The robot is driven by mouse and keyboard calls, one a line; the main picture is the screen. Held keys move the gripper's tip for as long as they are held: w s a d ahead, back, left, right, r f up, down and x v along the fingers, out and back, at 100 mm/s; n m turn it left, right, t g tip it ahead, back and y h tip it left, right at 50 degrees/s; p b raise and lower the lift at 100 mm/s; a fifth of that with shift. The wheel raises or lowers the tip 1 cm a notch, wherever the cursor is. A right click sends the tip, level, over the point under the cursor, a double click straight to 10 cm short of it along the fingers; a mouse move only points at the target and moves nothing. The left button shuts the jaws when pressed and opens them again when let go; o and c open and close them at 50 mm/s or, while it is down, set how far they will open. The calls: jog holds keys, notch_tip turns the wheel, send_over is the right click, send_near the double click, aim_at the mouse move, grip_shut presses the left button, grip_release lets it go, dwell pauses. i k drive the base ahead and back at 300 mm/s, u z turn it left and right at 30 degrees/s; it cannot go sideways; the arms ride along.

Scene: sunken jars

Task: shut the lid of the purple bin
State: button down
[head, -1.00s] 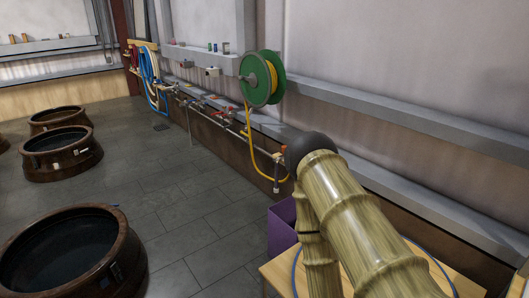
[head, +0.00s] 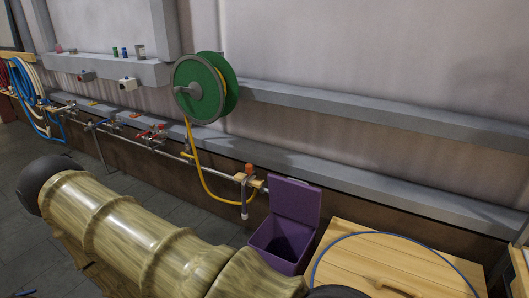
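The purple bin (head: 286,263) stands on the floor against the wall, right of centre in the head view. Its lid (head: 295,202) is up, tilted back towards the wall, and the dark inside shows. My bamboo-coloured arm crosses the lower left and hides part of the floor in front of the bin. My gripper is not in the view, so its state does not show.
A wooden box top with a blue hose loop (head: 345,238) stands right of the bin. Pipes with taps (head: 160,137) and a green hose reel (head: 205,87) with a yellow hose line the wall. Grey ledges (head: 370,115) run along the wall. Some tiled floor (head: 190,215) is clear.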

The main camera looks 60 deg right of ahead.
aim_at(293, 198)
jog(key=z, duration=0.4)
jog(key=i, duration=1.15)
jog(key=z, duration=0.9)
